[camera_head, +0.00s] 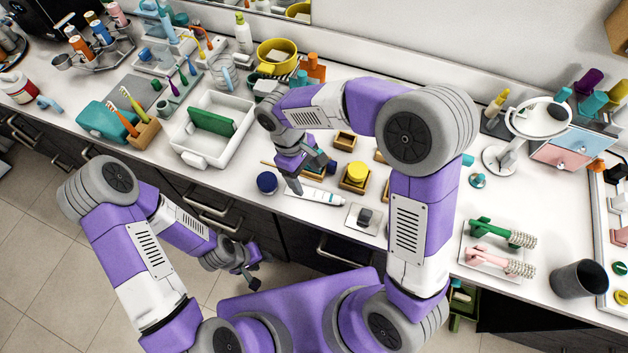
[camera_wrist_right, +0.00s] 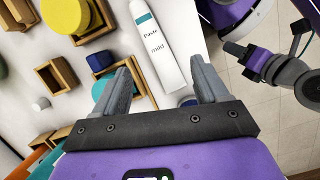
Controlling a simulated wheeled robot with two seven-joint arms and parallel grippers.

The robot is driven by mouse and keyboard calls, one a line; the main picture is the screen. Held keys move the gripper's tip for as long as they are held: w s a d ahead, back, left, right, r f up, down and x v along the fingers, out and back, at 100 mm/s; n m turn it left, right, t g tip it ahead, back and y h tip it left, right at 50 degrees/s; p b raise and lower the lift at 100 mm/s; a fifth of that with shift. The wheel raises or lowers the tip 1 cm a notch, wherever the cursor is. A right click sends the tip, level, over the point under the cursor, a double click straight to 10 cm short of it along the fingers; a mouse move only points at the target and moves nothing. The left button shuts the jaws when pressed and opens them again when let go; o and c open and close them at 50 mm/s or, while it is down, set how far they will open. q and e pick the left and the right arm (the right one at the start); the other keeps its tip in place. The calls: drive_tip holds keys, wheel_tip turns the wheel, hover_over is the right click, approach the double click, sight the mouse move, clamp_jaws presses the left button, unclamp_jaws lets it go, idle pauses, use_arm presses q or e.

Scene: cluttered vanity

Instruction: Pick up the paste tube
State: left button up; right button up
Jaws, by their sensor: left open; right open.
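The paste tube (camera_head: 318,194) is white with a teal end and lies flat near the front edge of the counter. In the right wrist view the tube (camera_wrist_right: 160,45), marked "Paste" and "mild", runs lengthwise between the fingers. My right gripper (camera_head: 306,177) is open and close above the tube's left end, partly hiding it; in the wrist view the gripper (camera_wrist_right: 158,68) has one finger on each side, and I cannot tell whether they touch it. My left gripper (camera_head: 247,270) is open and empty, in front of the counter and away from the tube.
A dark blue round jar (camera_head: 267,182) stands just left of the tube. A yellow round item in a wooden box (camera_head: 354,178) and a small grey item on a white plate (camera_head: 363,217) are to its right. A white tray (camera_head: 212,130) stands further left. Bare counter surrounds the tube's front.

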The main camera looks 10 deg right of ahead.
sight(314, 193)
drive_tip(key=b+x, duration=0.1)
drive_tip(key=x, duration=0.6)
drive_tip(key=shift+w+d+b, duration=0.1)
drive_tip(key=shift+d+b, duration=0.05)
drive_tip(key=shift+b, duration=0.25)
drive_tip(key=c, duration=1.3)
wheel_tip(314, 193, up, 10)
drive_tip(key=p, duration=0.2)
drive_tip(key=shift+p, duration=0.3)
